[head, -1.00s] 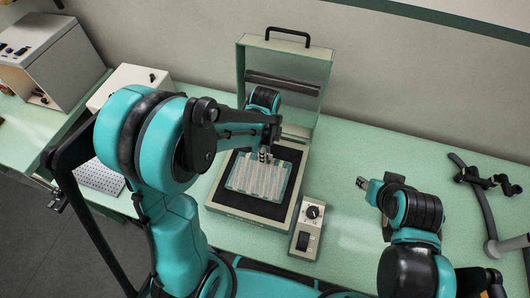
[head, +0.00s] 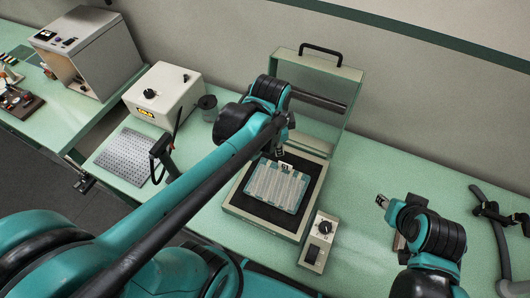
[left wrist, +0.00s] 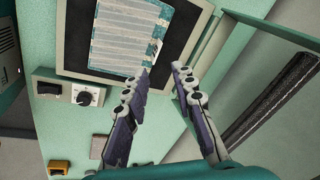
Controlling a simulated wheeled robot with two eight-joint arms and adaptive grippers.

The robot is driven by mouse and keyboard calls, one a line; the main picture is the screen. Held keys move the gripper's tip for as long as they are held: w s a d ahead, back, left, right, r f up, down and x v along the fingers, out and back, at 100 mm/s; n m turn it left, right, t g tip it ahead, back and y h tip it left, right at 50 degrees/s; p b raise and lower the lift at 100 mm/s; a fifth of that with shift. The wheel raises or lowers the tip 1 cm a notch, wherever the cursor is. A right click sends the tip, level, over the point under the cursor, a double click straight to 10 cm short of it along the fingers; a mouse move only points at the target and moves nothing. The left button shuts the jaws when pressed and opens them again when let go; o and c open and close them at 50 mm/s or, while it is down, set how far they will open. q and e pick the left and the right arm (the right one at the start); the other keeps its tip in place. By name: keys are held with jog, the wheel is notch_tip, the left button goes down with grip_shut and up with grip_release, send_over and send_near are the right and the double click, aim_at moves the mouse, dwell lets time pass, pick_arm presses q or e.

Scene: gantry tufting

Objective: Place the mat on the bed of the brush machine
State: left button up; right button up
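The mat (head: 277,187) is a pale blue-grey striped rectangle with a teal edge. It lies on the black bed (head: 250,208) of the brush machine (head: 227,207), inside the cream frame, with black bed showing around it. The left wrist view also shows the mat (left wrist: 122,40) on the black bed (left wrist: 180,30). My left gripper (left wrist: 163,72) is open and empty, its fingertips apart near the mat's edge. In the head view it is above the mat's back edge, partly hidden by its arm. My right gripper (head: 382,201) is right of the machine, away from the mat; its fingers are too small to judge.
A raised green frame with a handle (head: 321,49) and dark roller (head: 318,101) stands behind the bed. A control box (head: 318,242) sits at its right front. A perforated plate (head: 131,156) and white box (head: 162,94) are left. Free bench lies right of the machine.

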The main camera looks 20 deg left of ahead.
pick_arm(q)
jog(key=s+a+r+n+t, duration=0.1)
jog(key=s+n+t, duration=0.3)
jog(key=n, duration=0.7)
jog(key=shift+s+a+r+n+t, duration=0.25)
jog(key=shift+s+a, duration=0.55)
jog(key=shift+s, duration=0.45)
jog(key=shift+f, duration=0.1)
notch_tip(320, 180, down, 11)
jog(key=b, duration=1.1)
jog(key=shift+r, duration=0.2)
jog(key=shift+c, duration=0.3)
